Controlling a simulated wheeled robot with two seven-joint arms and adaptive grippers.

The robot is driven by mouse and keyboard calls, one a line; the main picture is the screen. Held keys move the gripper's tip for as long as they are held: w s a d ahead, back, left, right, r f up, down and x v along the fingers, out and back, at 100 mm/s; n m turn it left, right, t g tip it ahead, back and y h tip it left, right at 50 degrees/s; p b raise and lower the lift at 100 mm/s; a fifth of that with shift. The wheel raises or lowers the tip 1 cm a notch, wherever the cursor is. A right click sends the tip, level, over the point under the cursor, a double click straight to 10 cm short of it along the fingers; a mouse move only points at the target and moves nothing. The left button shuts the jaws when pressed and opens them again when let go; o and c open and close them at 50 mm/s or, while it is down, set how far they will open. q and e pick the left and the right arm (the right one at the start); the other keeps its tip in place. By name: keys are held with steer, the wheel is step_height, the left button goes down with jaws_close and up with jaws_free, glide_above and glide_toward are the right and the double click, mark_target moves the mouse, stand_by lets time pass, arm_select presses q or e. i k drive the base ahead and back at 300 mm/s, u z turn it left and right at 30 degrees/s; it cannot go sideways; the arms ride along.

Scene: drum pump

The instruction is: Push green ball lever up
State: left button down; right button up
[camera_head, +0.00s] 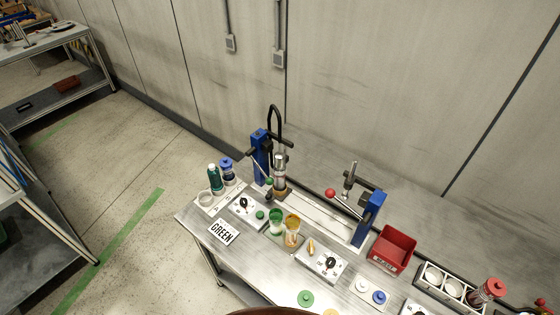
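The green ball (269,181) sits at the lower end of a thin lever (258,168) that slopes down to the right. The lever belongs to the left blue pump stand (260,150), at the back of the metal table. A metal cylinder stands beside it, with a black hose looping above. A second lever with a red ball (330,193) belongs to the right blue stand (370,215). Neither of my grippers shows in the head view.
Green (214,177) and blue (227,170) bottles stand left of the lever. A red bin (392,249) is at the right. The wall is close behind.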

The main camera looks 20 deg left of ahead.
mark_target(268, 180)
steer(key=z, duration=1.9)
steer(key=k, duration=1.25)
steer(key=u, duration=1.65)
steer(key=i, duration=0.5)
